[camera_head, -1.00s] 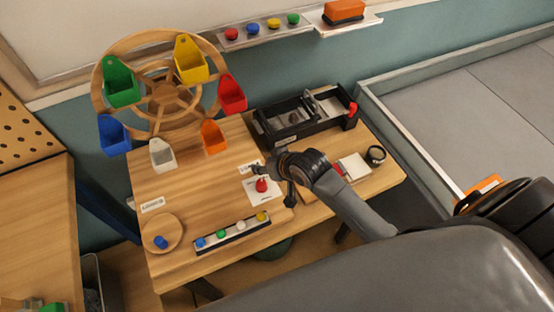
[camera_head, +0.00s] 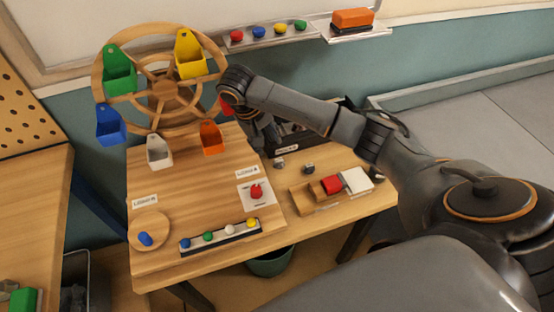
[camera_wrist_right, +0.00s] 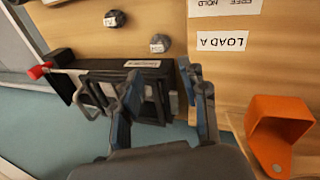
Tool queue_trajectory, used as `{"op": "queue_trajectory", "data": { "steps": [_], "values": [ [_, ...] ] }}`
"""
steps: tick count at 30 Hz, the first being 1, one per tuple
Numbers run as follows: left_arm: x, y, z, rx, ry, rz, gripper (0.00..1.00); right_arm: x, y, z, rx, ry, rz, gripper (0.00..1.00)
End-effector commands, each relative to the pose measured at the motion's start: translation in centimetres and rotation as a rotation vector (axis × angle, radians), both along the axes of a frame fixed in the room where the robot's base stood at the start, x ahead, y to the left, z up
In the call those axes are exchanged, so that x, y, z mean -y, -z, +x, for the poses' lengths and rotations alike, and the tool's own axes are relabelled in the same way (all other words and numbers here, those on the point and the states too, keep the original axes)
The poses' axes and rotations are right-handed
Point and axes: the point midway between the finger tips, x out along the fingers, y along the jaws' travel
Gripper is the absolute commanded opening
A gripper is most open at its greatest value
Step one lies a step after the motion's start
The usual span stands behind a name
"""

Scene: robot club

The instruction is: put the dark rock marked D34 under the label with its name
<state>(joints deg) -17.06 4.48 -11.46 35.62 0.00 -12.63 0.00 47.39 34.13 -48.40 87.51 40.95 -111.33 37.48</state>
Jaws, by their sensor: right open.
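Two small rocks with white tags lie on the wooden table in front of the black tray. The darker rock (camera_head: 308,168) is on the right in the head view and also shows in the wrist view (camera_wrist_right: 115,19). A greyer rock (camera_head: 279,163) lies to its left and shows in the wrist view (camera_wrist_right: 159,43). Their tag writing is too small to read. The black tray (camera_wrist_right: 105,68) has a white label (camera_wrist_right: 142,63) on its edge, unreadable here. My right gripper (camera_wrist_right: 162,73) is open and empty, above the tray's near side, apart from both rocks. My left gripper is out of view.
A wooden wheel (camera_head: 168,92) with coloured bins stands at the back left; its orange bin (camera_wrist_right: 279,122) is beside my right gripper. A LOAD A label (camera_head: 248,172), a red button (camera_head: 256,191) and a wooden tray (camera_head: 315,208) are nearer.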

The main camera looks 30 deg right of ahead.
Motion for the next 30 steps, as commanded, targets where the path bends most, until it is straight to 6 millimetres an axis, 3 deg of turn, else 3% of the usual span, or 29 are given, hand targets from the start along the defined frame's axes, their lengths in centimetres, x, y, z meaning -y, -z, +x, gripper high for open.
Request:
{"op": "queue_trajectory", "data": {
  "steps": [6,16,24,30],
  "values": [
    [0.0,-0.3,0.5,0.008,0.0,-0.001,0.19,1.2,3.7,-0.1,0.0,0.0,0.0,0.44],
    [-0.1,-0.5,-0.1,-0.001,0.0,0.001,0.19,1.7,5.5,-0.1,0.001,-0.001,0.0,0.44],
    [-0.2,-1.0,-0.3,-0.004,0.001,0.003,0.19,2.8,9.2,-0.3,0.002,-0.002,0.0,0.44],
    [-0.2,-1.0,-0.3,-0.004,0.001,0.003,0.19,2.9,9.8,-0.2,0.003,-0.003,0.001,0.44]
  ]
}}
